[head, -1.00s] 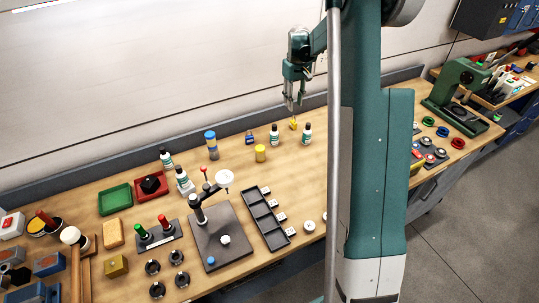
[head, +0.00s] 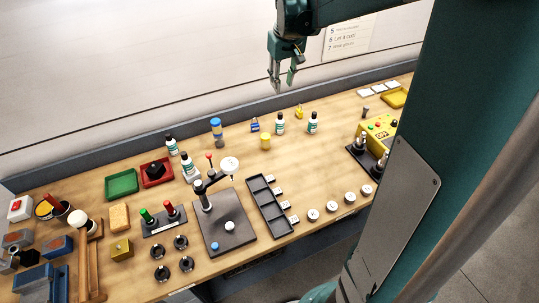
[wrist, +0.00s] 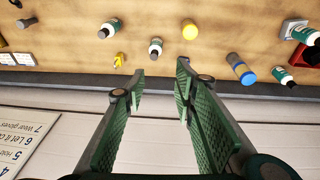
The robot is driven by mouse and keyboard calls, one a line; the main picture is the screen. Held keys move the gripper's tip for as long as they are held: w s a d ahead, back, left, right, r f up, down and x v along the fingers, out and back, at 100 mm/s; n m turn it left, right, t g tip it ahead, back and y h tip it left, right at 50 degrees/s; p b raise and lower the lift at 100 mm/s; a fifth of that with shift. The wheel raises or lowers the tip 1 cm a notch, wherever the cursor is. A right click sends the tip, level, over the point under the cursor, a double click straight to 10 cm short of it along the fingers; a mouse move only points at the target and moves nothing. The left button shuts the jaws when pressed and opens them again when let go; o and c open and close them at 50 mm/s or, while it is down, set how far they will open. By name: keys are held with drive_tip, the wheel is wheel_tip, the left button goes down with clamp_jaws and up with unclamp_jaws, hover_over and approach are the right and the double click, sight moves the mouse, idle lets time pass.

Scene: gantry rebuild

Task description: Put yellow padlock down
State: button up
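The yellow padlock (head: 299,111) stands on the wooden bench near its back edge, to the right of a blue padlock (head: 255,125). It also shows small in the wrist view (wrist: 118,61), beyond the left finger and clear of it. My gripper (head: 283,84) is above the back of the bench, up and left of the yellow padlock in the head view. In the wrist view its two green fingers (wrist: 160,85) are spread with nothing between them. The blue padlock is mostly hidden behind the right finger there.
White bottles (head: 280,124) (head: 312,122) and a yellow cylinder (head: 265,141) stand close by. A black tray (head: 268,205) and a grey plate (head: 222,232) lie in front. The wall rises behind the bench.

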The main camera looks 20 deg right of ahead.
drive_tip(key=s+a+r+t, duration=0.1)
drive_tip(key=s+a+r, duration=0.3)
drive_tip(key=s+a, duration=0.35)
drive_tip(key=s+a+f+t, duration=0.1)
drive_tip(key=s+a, duration=0.5)
drive_tip(key=s, duration=0.6)
drive_tip(key=s+a+f+t, duration=0.2)
drive_tip(key=s+a, duration=0.4)
drive_tip(key=s, duration=0.5)
drive_tip(key=shift+s+a+t+y, duration=0.25)
drive_tip(key=shift+s+t+y, duration=0.05)
drive_tip(key=shift+s+t, duration=0.1)
